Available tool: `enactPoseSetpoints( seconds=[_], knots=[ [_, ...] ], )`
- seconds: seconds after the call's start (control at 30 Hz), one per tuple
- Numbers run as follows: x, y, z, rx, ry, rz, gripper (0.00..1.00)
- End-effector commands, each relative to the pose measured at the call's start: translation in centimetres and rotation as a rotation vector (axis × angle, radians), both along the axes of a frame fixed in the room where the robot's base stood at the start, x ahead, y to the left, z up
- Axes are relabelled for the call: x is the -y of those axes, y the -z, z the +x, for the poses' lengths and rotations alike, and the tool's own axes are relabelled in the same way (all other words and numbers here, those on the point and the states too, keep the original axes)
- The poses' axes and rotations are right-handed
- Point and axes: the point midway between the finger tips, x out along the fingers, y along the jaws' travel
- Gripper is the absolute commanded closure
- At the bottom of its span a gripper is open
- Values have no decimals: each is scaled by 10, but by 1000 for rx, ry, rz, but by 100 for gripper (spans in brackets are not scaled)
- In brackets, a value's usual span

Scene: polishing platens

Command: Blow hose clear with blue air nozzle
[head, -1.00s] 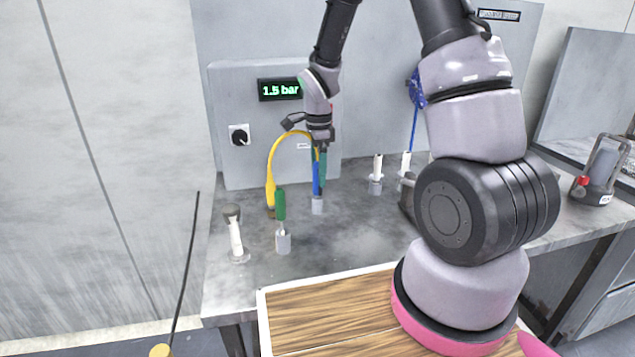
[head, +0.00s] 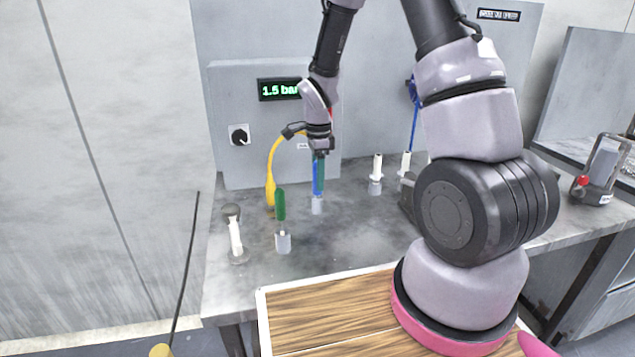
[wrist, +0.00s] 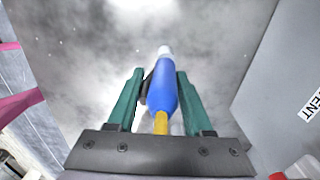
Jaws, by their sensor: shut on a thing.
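The blue air nozzle (wrist: 163,88) is between the two green fingers of my gripper (wrist: 160,95) in the wrist view, its pale tip pointing away from me. In the head view my gripper (head: 319,172) is shut on the blue nozzle (head: 316,177), upright over a small grey holder (head: 317,205) on the bench. I cannot tell whether the tip is still inside the holder. The yellow hose (head: 271,180) arches from low at the left up to behind my gripper; its end shows at the nozzle's back in the wrist view (wrist: 161,122).
A green-handled tool (head: 280,205) stands over a grey holder at the front, and a white, dark-topped piece (head: 235,235) stands left of it. White pieces (head: 377,168) stand in holders to the right. A panel behind has a 1.5 bar display (head: 279,90) and a black knob (head: 239,135).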

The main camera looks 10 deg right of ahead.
Motion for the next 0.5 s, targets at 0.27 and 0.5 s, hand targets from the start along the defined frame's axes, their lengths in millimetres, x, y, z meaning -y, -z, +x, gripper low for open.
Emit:
enactPoseSetpoints(
  seconds=[0.27, 0.5],
  knots=[
    [0, -12, -2, -5, 1, -1, 100],
    [0, -24, -2, -5, 2, 0, 100]
  ],
)
